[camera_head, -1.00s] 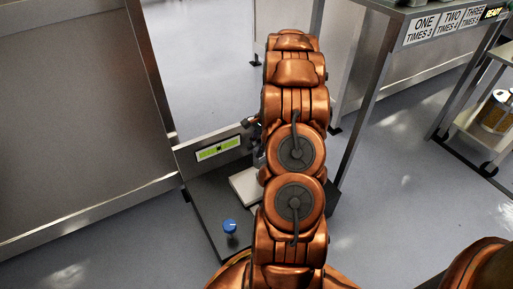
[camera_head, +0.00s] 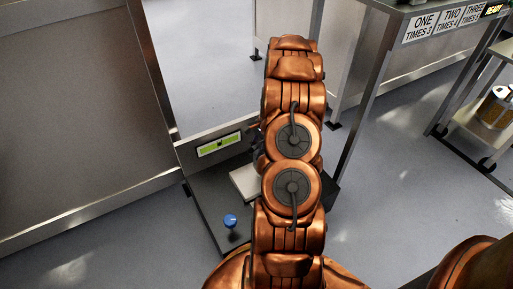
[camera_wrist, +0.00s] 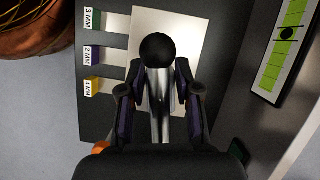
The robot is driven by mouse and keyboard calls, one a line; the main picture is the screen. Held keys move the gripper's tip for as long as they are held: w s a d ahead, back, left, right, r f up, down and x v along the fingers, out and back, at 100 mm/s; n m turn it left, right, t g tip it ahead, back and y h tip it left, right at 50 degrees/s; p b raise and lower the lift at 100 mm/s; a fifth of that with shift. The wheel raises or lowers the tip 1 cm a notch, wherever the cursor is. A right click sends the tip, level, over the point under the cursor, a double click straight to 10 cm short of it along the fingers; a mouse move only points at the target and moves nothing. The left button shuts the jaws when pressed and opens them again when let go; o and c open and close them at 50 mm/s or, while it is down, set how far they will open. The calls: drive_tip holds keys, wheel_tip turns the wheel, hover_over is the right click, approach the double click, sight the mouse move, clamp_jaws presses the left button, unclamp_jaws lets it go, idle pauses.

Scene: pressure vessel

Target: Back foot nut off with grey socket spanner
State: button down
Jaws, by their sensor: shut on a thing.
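In the wrist view my gripper (camera_wrist: 160,106) is shut on a silver-grey shaft (camera_wrist: 161,84) topped by a black ball (camera_wrist: 157,50). I cannot tell from its shape whether this is the grey socket spanner. I can make out no back foot nut in either view.
A dark base (camera_head: 212,205) carries a pale plate (camera_head: 243,182), a blue knob (camera_head: 230,221) and an upright panel with a green display (camera_head: 219,145). Green, purple and yellow blocks (camera_wrist: 92,54) marked in MM lie left of the plate. A bench (camera_head: 400,12) and trolley (camera_head: 470,125) stand right.

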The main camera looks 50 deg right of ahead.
sight(255, 161)
drive_tip(key=shift+f+p, duration=0.35)
drive_tip(key=shift+f, duration=1.75)
drive_tip(key=shift+s+n+g+p, duration=0.15)
drive_tip(key=shift+n+g+p, duration=0.35)
drive_tip(key=shift+n, duration=0.65)
drive_tip(key=shift+s+n+g+p, duration=0.15)
drive_tip(key=shift+n+g+p, duration=0.3)
drive_tip(key=shift+n, duration=0.7)
drive_tip(key=shift+s+d+n+g+h+p, duration=0.2)
drive_tip(key=shift+n+g+h+p, duration=0.25)
drive_tip(key=shift+n, duration=0.95)
drive_tip(key=shift+s+d+n+g+h+p, duration=0.2)
drive_tip(key=shift+n+g+p, duration=0.3)
drive_tip(key=shift+n, duration=0.9)
drive_tip(key=shift+a+r, duration=0.1)
drive_tip(key=shift+r, duration=0.1)
drive_tip(key=shift+r+p, duration=1.25)
drive_tip(key=shift+r, duration=2.05)
